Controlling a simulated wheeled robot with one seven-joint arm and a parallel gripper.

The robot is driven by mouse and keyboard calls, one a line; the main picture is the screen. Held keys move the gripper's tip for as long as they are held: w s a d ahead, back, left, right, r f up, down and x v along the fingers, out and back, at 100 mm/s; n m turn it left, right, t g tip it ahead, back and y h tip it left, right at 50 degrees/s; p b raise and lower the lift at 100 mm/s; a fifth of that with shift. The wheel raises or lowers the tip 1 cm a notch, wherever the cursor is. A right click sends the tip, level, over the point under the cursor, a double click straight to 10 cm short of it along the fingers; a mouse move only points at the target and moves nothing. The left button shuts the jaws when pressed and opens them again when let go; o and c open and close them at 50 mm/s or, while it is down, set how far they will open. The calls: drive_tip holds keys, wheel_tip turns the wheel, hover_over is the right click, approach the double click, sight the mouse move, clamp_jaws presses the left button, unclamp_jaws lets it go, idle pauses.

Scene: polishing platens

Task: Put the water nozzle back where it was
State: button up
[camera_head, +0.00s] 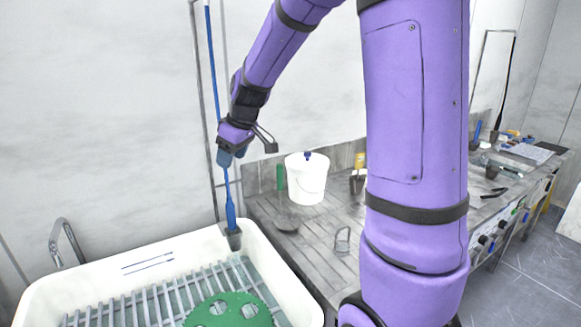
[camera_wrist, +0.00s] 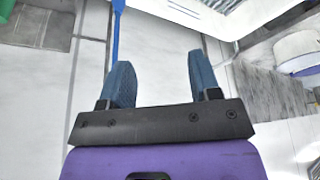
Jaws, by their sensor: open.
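The water nozzle (camera_head: 230,207) is a slim blue wand. It stands nearly upright, its lower end in a small dark cup (camera_head: 234,240) at the back corner of the white tub. My gripper (camera_head: 230,157) is at the wand's upper part, pointing down, and overlaps it in the head view. In the wrist view my gripper (camera_wrist: 160,75) has its blue fingers spread apart with nothing between them. A blue rod, apparently the nozzle (camera_wrist: 116,40), runs up from beside the left fingertip. Whether they touch cannot be told.
The white tub (camera_head: 50,293) holds a grey rack and a green perforated disc (camera_head: 228,312). On the grey bench to the right are a white bucket (camera_head: 306,182), a green-handled tool (camera_head: 281,178) and a small dark cup (camera_head: 357,184). A pale wall stands close behind.

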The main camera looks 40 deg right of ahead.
drive_tip(key=s+a+r+m+h, duration=0.1)
drive_tip(key=s+a+r, duration=0.1)
drive_tip(key=s+r, duration=0.35)
drive_tip(key=s+a+r+m, duration=0.1)
drive_tip(key=s+a+r, duration=0.15)
drive_tip(key=s, duration=0.55)
drive_tip(key=s+a+m+t, duration=0.1)
drive_tip(key=s+m, duration=0.2)
drive_tip(key=s, duration=1.2)
drive_tip(key=shift+s+a+r+h, duration=0.2)
drive_tip(key=shift+s+r+h, duration=0.1)
drive_tip(key=shift+h, duration=0.1)
